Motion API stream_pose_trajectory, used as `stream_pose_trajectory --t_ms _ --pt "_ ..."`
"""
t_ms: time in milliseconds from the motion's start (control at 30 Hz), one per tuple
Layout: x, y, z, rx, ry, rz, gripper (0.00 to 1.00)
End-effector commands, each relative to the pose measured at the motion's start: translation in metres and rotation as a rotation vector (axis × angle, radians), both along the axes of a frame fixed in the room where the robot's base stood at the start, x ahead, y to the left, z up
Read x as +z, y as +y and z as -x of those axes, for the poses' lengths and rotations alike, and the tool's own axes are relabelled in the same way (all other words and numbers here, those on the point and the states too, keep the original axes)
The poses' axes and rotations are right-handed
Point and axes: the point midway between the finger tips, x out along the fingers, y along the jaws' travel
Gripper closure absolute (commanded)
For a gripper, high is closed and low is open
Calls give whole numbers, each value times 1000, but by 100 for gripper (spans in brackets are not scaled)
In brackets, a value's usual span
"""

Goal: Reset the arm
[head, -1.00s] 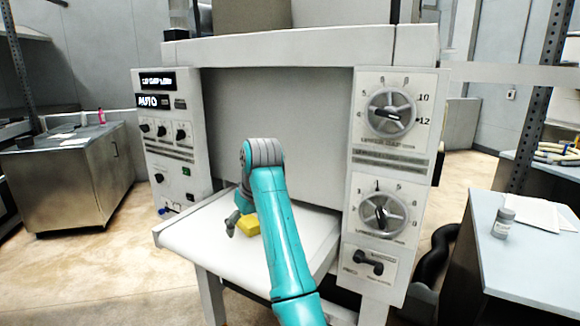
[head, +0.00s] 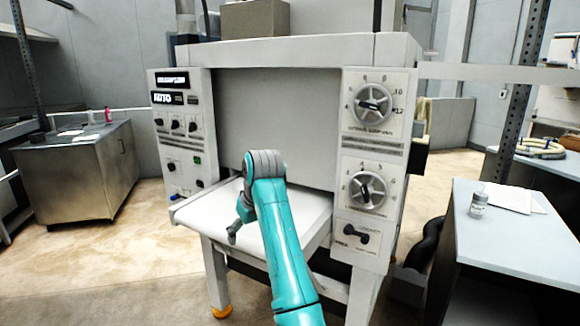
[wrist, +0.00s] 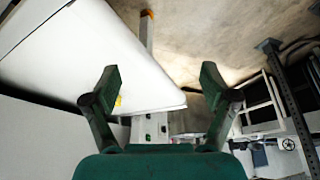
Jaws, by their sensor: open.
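My gripper (head: 234,232) hangs at the end of my teal arm, low over the left part of the white tray (head: 300,205) of the sheeter (head: 275,100). In the wrist view my gripper (wrist: 160,78) has its two green fingers spread wide with nothing held between them. The tray's white surface (wrist: 75,50) lies beyond the left finger. A small yellow patch (wrist: 118,101) shows beside that finger. The yellow block itself is not seen in the head view; my arm may hide it.
The sheeter's right panel has an upper dial (head: 372,104), a lower dial (head: 366,192) and a black lever (head: 355,234). A steel cabinet (head: 65,185) stands at left. A side table (head: 515,235) with a small jar (head: 478,205) stands at right. The floor at left is open.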

Motion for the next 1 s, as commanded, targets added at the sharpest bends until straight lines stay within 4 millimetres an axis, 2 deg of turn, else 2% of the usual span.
stream_pose_trajectory --t_ms 267,467,567,767,1000 --pt "-42 -9 -1 -26 -22 -13 15" --pt "-89 -21 1 -58 -50 -28 15" --pt "-121 -30 5 -79 -70 -38 15" --pt "-203 -58 25 -140 -125 -65 15" --pt "-288 -96 66 -209 -199 -96 15"
